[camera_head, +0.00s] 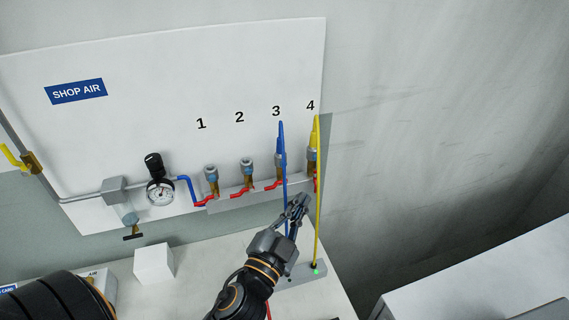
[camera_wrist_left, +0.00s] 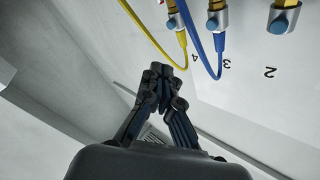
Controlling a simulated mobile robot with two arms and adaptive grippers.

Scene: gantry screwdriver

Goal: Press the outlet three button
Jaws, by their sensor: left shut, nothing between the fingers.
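Outlet three, under the number 3, has a blue hose (camera_head: 282,140) plugged into it; the hose also shows in the left wrist view (camera_wrist_left: 196,30). Its red lever (camera_head: 273,186) is at the manifold's front. A yellow hose (camera_head: 318,200) hangs from outlet four down to a grey block (camera_head: 290,276) on the bench, where a green light (camera_head: 316,271) glows. My left gripper (camera_head: 301,203) is shut and empty, in front of the manifold's right end near the two hoses. In the left wrist view its fingertips (camera_wrist_left: 163,75) meet.
Outlets one (camera_head: 211,177) and two (camera_head: 247,170) carry no hose. A pressure gauge (camera_head: 160,190) and a white box (camera_head: 154,264) are to the left. Another light surface (camera_head: 480,275) is at the right, across a dark gap. Bare wall lies right of the panel.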

